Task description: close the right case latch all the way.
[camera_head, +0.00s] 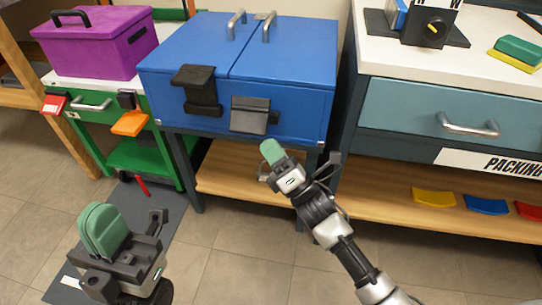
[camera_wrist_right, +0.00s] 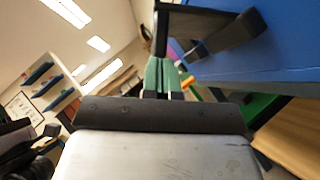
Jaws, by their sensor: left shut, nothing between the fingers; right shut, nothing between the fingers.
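The blue case (camera_head: 180,60) stands on a small table and its lids look down. The right case latch (camera_head: 250,115) is a grey plate with a dark piece at its right side, on the front face. I cannot tell from the head view how far it stands off. In the right wrist view a dark latch part (camera_wrist_right: 232,38) sticks out from the blue face. The left latch (camera_head: 197,90) is black. My right gripper (camera_head: 272,152), green-tipped, is shut and empty just below and right of the right latch, apart from it. My left gripper (camera_head: 103,230) is shut and empty, low at the left.
A teal drawer unit (camera_head: 410,108) stands close on the right. Bare floor (camera_head: 235,265) lies in front of the case's table.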

